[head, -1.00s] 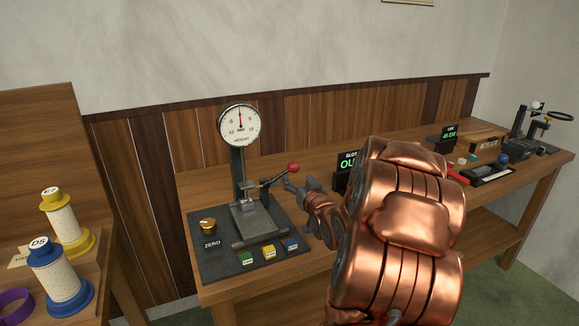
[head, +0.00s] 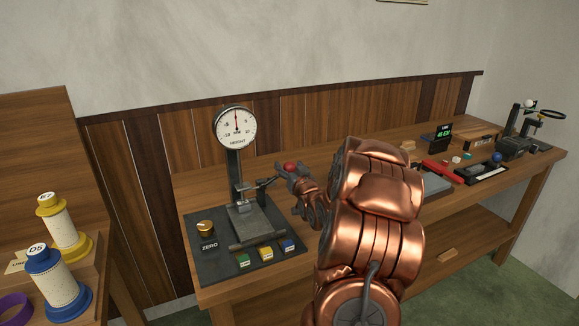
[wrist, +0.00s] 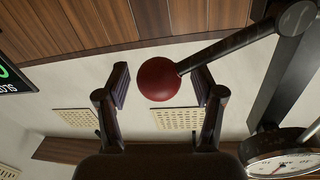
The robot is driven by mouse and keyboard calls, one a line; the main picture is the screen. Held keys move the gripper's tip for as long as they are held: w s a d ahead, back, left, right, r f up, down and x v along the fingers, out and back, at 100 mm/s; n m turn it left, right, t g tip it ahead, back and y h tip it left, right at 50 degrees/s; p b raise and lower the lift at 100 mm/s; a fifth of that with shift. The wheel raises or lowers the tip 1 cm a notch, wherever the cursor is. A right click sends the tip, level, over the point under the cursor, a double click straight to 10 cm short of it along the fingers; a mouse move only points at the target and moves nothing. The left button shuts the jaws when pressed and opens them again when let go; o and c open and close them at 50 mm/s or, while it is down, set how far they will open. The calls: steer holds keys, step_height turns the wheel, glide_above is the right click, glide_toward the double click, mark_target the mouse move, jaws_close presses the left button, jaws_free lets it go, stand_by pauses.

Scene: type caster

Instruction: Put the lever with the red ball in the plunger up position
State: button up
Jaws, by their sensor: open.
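The lever's red ball (head: 290,167) sits at the end of a dark rod that runs from the height gauge's stand. In the wrist view the red ball (wrist: 159,79) is between the two fingers of my gripper (wrist: 163,88), with visible gaps on both sides. The dark lever rod (wrist: 230,50) runs from the ball to the upper right. My gripper (head: 289,170) is open around the ball in the head view. The gauge's round dial (head: 236,127) stands above the lever on a dark post, and it shows at lower right in the wrist view (wrist: 284,158).
The gauge's dark base plate (head: 205,262) holds a brass ZERO knob (head: 205,227) and several small coloured blocks. Spools (head: 50,270) stand on a left table. Other devices (head: 515,143) sit at the right end of the wooden bench.

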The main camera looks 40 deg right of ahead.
steer(key=shift+d, duration=0.1)
jaws_close()
stand_by(0.7)
steer(key=shift+f, duration=0.1)
